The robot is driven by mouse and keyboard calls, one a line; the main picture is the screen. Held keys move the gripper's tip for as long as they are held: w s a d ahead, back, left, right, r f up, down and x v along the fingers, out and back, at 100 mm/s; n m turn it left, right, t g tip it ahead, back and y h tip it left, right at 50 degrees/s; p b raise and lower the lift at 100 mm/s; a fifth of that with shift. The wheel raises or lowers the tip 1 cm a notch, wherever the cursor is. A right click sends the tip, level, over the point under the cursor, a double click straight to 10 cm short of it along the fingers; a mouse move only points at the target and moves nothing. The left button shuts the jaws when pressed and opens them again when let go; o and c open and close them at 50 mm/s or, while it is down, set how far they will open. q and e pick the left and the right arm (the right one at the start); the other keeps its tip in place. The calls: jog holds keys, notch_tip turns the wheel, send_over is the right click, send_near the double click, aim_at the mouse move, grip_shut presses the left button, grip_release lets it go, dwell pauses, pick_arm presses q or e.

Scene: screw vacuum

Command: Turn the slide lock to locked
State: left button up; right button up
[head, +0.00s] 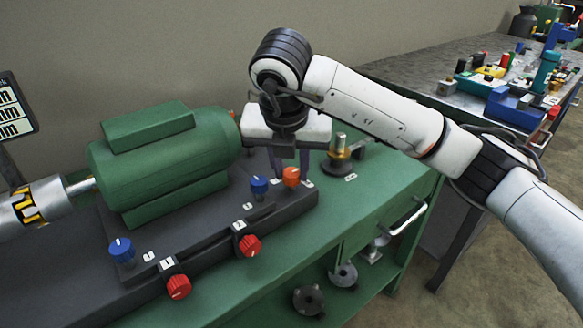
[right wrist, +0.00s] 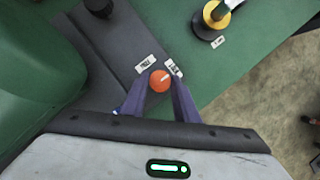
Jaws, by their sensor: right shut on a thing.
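An orange knob (head: 291,177) sits at the far right corner of the dark machine base (head: 200,228). My right gripper (head: 290,168) reaches down over it, with its purple fingers on either side. In the right wrist view the orange knob (right wrist: 160,80) is held between the two fingertips. A light mark on its top points up and right, towards the right one of two small white labels (right wrist: 172,68). The label lettering is too small to read surely. My left gripper is not in view.
A blue knob (head: 259,185) stands close left of the orange one. Red knobs (head: 250,245) line the base's front. A green motor (head: 165,160) stands behind. A brass-topped post (head: 340,147) stands right of the gripper on the green bench (head: 375,195).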

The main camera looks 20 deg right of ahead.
dwell(0.3)
jog(key=o, duration=1.1)
jog(key=shift+c, duration=0.2)
jog(key=p+v, duration=0.1)
jog(key=v, duration=0.9)
jog(key=shift+r+p, duration=0.2)
jog(key=shift+p, duration=0.2)
jog(key=shift+s, duration=0.1)
jog(key=shift+f, duration=0.1)
